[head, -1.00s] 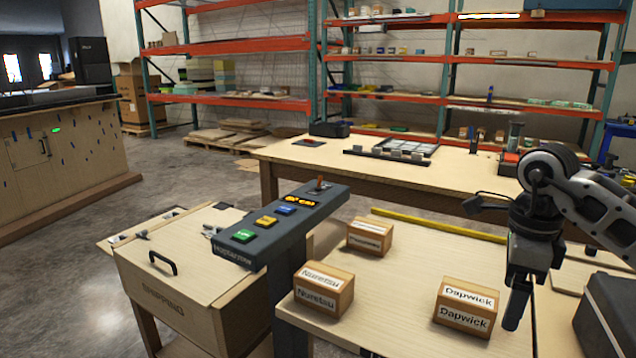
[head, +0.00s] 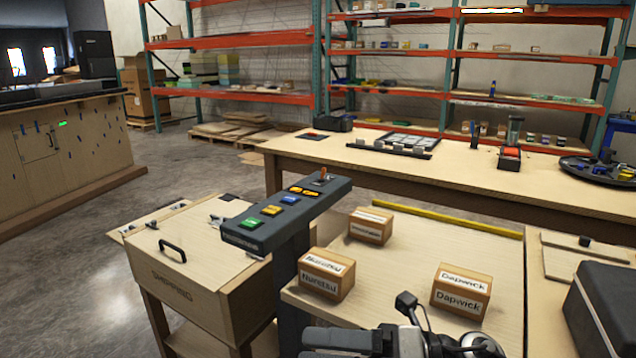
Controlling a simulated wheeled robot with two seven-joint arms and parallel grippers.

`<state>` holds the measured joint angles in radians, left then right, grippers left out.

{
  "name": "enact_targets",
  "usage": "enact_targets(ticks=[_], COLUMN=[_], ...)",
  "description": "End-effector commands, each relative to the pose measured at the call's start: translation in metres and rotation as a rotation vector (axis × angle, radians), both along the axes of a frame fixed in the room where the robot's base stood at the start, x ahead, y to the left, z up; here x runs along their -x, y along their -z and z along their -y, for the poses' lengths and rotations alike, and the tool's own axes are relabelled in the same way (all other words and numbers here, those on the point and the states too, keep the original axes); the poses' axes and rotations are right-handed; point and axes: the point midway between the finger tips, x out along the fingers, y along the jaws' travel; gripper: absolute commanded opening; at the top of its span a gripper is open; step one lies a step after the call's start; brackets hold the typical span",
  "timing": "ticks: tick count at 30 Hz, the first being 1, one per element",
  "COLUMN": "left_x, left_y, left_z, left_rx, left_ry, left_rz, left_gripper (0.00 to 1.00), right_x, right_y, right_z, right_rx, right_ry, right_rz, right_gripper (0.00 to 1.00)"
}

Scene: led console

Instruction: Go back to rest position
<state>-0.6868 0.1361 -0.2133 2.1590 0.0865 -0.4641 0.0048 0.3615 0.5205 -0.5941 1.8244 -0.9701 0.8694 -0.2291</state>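My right gripper (head: 340,342) is low at the bottom edge of the head view, in front of the near table edge. It is dark, points left and is partly cut off by the frame. I cannot tell whether its fingers are open or shut. My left gripper is not in view. The dark grey console (head: 287,213) stands left of the small table, with a green button (head: 250,223), a yellow button (head: 271,210), a blue button (head: 289,199), an orange lit display (head: 303,191) and an orange-tipped lever (head: 323,175).
Three labelled wooden boxes stand on the small table: Nuretsu (head: 326,275), Dapwick (head: 461,291) and one farther back (head: 371,226). A yellow strip (head: 445,217) lines its back edge. A shipping box (head: 195,290) stands left, a black case (head: 600,308) right.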

Motion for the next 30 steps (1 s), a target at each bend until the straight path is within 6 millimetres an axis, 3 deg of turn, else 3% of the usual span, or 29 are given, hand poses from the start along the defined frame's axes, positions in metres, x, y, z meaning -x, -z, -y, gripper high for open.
enact_targets(ticks=[2,5,8,9,12,15,18,21,30], left_x=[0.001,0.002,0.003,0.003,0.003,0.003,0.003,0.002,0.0], left_y=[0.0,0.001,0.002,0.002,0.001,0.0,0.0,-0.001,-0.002], left_z=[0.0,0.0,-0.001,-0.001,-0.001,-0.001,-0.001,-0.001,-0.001], left_rx=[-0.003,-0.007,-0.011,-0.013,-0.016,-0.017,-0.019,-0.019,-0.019], left_ry=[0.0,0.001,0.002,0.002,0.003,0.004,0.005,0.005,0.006], left_rz=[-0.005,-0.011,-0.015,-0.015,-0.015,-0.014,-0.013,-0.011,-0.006], left_gripper=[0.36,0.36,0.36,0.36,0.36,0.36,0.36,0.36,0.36], right_x=[-0.005,-0.021,-0.024,-0.018,0.01,0.045,0.073,0.089,0.094], right_y=[-0.007,0.009,0.058,0.084,0.142,0.185,0.211,0.223,0.227], right_z=[0.005,0.033,0.071,0.085,0.111,0.123,0.129,0.13,0.13], right_rx=[-0.249,-0.51,-0.723,-0.795,-0.918,-0.987,-1.021,-1.037,-1.039], right_ry=[0.162,0.382,0.612,0.703,0.888,1.017,1.1,1.143,1.155], right_rz=[-0.281,-0.657,-1.066,-1.232,-1.578,-1.835,-2.005,-2.097,-2.124], right_gripper=[0.85,0.85,0.85,0.85,0.85,0.85,0.85,0.85,0.85])
